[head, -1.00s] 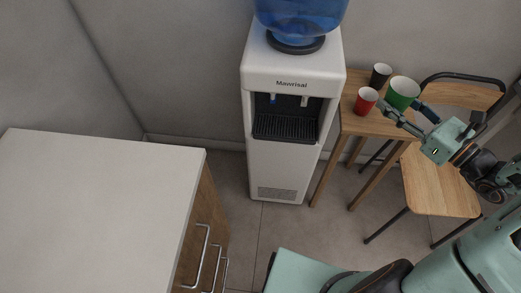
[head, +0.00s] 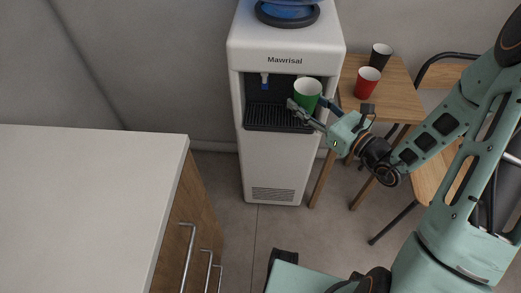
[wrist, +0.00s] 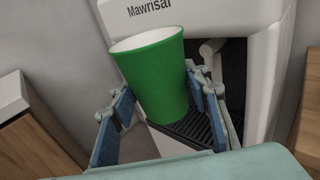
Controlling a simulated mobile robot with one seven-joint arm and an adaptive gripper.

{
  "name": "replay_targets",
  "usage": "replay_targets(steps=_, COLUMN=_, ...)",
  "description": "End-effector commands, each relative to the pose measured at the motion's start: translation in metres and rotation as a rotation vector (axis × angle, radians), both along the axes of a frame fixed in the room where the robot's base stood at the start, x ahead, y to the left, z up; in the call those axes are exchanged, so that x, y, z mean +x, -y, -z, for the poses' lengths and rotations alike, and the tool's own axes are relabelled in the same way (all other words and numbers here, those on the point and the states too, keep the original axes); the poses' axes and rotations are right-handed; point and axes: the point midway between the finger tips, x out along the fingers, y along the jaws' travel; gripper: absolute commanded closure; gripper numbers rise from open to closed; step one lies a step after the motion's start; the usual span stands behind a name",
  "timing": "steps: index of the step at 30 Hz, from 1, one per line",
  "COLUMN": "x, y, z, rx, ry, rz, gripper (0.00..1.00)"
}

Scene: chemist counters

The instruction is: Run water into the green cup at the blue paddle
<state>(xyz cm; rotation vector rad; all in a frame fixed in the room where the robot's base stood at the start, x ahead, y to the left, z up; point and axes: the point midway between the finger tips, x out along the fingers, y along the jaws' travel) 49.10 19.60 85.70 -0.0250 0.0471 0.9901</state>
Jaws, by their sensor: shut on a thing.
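The green cup (head: 307,94) is upright in my gripper (head: 312,112), which is shut on it. The cup is at the right front of the dispenser's recess, near the right-hand tap. The blue paddle (head: 265,82) is on the left tap, to the left of the cup. In the wrist view the green cup (wrist: 157,82) stands between the two finger pads of my gripper (wrist: 160,105) and hides the blue paddle. The white water dispenser (head: 285,160) has a black drip tray (head: 270,117) below the taps. The cup's inside looks white; I see no water.
A small wooden table (head: 395,100) to the right holds a red cup (head: 367,82) and a black cup (head: 380,56). A white counter (head: 80,200) fills the left front. Floor is clear before the dispenser.

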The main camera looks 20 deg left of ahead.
Motion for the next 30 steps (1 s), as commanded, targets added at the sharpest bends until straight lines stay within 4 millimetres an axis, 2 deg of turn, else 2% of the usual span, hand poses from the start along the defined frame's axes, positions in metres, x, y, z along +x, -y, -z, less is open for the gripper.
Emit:
replay_targets(steps=1, x=-0.01, y=-0.022, z=0.033, rx=0.003, ry=-0.008, rz=-0.013, gripper=0.68)
replay_targets(steps=3, x=-0.02, y=-0.045, z=0.057, rx=0.002, ry=-0.008, rz=-0.018, gripper=0.68)
replay_targets(steps=6, x=-0.035, y=-0.071, z=0.086, rx=0.002, ry=-0.007, rz=-0.022, gripper=0.68)
replay_targets(steps=10, x=-0.05, y=-0.092, z=0.111, rx=0.001, ry=-0.003, rz=-0.028, gripper=0.68)
replay_targets(steps=15, x=-0.06, y=-0.104, z=0.123, rx=0.001, ry=0.0, rz=-0.031, gripper=0.68)
replay_targets(steps=30, x=-0.055, y=-0.106, z=0.122, rx=0.0, ry=0.003, rz=-0.03, gripper=0.68)
